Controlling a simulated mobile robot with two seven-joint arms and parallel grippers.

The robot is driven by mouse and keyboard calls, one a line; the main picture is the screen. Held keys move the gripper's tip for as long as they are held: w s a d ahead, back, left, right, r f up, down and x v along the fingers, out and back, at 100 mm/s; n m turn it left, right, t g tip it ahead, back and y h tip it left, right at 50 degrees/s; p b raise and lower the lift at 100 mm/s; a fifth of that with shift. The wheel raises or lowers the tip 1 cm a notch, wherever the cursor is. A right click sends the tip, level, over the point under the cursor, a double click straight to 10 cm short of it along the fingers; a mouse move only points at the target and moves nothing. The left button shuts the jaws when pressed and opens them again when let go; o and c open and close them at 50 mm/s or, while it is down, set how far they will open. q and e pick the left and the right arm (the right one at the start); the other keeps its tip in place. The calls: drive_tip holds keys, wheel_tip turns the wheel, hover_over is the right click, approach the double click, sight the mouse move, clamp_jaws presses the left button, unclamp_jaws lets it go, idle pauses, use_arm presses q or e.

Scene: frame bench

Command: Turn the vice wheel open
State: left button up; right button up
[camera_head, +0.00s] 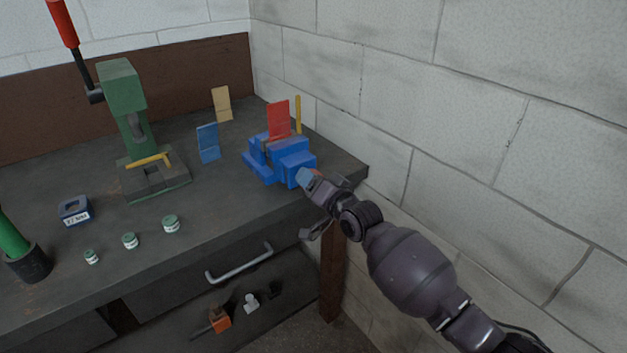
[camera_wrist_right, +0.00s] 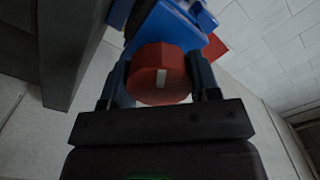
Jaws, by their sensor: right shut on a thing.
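The blue vice (camera_head: 283,159) stands near the right end of the dark bench. A red card is upright at it. In the right wrist view the vice's blue body (camera_wrist_right: 168,27) is at the top, with the red vice wheel (camera_wrist_right: 159,76) in front of it. My right gripper (camera_head: 308,181) is at the vice's front right. In the wrist view its two fingers (camera_wrist_right: 160,80) are on either side of the red wheel, shut on it. In the head view the gripper mostly hides the wheel. My left gripper is not in view.
A green press (camera_head: 126,100) with a red-handled lever stands at the back left. Blue (camera_head: 208,143) and tan (camera_head: 221,104) cards stand left of the vice. Small jars (camera_head: 130,241) sit near the front edge. A drawer handle (camera_head: 240,263) sticks out below. A block wall (camera_head: 400,90) is close right.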

drive_tip(key=n, duration=0.3)
drive_tip(key=shift+r, duration=0.25)
drive_tip(key=n, duration=0.1)
drive_tip(key=n+p, duration=0.1)
drive_tip(key=n, duration=0.1)
drive_tip(key=shift+s+r+n, duration=0.1)
drive_tip(key=shift+r+n, duration=0.1)
drive_tip(key=shift+n, duration=0.1)
drive_tip(key=shift+o, duration=0.2)
drive_tip(key=shift+w+a+n, duration=0.2)
drive_tip(key=shift+n, duration=0.7)
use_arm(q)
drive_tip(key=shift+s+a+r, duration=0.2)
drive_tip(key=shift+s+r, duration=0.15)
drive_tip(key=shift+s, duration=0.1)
use_arm(e)
drive_tip(key=shift+f, duration=0.25)
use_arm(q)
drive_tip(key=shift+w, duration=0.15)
use_arm(e)
drive_tip(key=shift+f, duration=0.15)
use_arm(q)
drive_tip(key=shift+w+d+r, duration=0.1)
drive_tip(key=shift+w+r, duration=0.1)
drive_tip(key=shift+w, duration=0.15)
use_arm(e)
drive_tip(key=shift+s, duration=0.1)
drive_tip(key=shift+f, duration=0.1)
